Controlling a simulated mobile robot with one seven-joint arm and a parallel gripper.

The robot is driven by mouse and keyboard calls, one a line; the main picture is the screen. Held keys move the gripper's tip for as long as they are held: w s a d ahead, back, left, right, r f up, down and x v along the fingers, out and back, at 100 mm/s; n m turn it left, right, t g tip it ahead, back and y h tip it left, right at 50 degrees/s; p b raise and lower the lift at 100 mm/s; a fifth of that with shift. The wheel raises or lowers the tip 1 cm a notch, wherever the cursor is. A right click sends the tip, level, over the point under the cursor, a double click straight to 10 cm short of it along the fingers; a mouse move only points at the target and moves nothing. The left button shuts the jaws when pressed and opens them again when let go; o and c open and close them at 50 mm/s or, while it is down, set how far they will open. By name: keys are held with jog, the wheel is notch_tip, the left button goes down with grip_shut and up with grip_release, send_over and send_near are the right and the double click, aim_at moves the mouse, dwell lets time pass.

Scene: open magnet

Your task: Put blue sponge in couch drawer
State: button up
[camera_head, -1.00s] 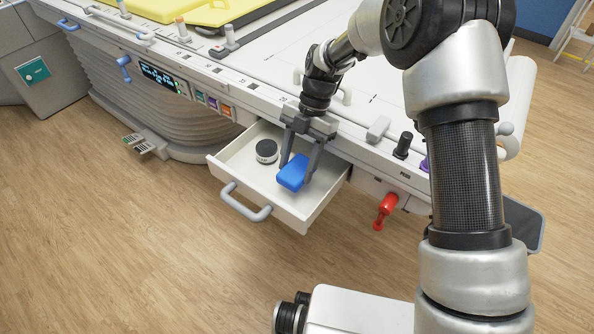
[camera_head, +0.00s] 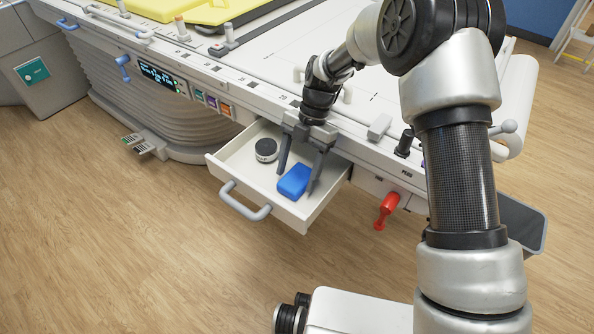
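The blue sponge (camera_head: 293,181) lies in the open white drawer (camera_head: 240,179), on the floor of its front right part. My gripper (camera_head: 297,178) points down into the drawer with its two fingers spread, one on each side of the sponge. The fingers look apart from it, though the right finger overlaps the sponge's edge in the picture. The drawer is pulled out from the side of the couch (camera_head: 275,83) and has a grey handle (camera_head: 246,203).
A round black and grey container (camera_head: 266,150) sits in the drawer, left of the sponge. A red lever (camera_head: 386,211) hangs on the couch side, right of the drawer. The wooden floor (camera_head: 120,250) in front is clear.

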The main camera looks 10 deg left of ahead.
jog(key=p+v, duration=0.3)
jog(key=v, duration=1)
jog(key=s+d+r+m+t, duration=0.2)
jog(key=d+r+m, duration=0.5)
jog(key=r, duration=0.3)
jog(key=s+d+r+m+t+h, duration=0.1)
jog(key=s+d+r+m+t, duration=0.3)
jog(key=s+d+r+m, duration=0.45)
jog(key=s+d+m+t, duration=0.1)
jog(key=s+d+m, duration=0.2)
jog(key=m, duration=0.2)
jog(key=s+d+m+t, duration=0.1)
jog(key=s+d+m, duration=0.2)
jog(key=s+m, duration=0.1)
jog(key=s+d+m+t, duration=0.1)
jog(key=s+d+m, duration=0.2)
jog(key=m, duration=0.4)
jog(key=shift+s+d+f+t+h, duration=0.1)
jog(key=shift+s+d+t+h, duration=0.1)
jog(key=shift+s, duration=0.2)
jog(key=shift+s+d+f+t+h, duration=0.1)
jog(key=shift+s+d+t+h, duration=0.1)
jog(key=shift+s, duration=0.15)
jog(key=shift+a, duration=0.1)
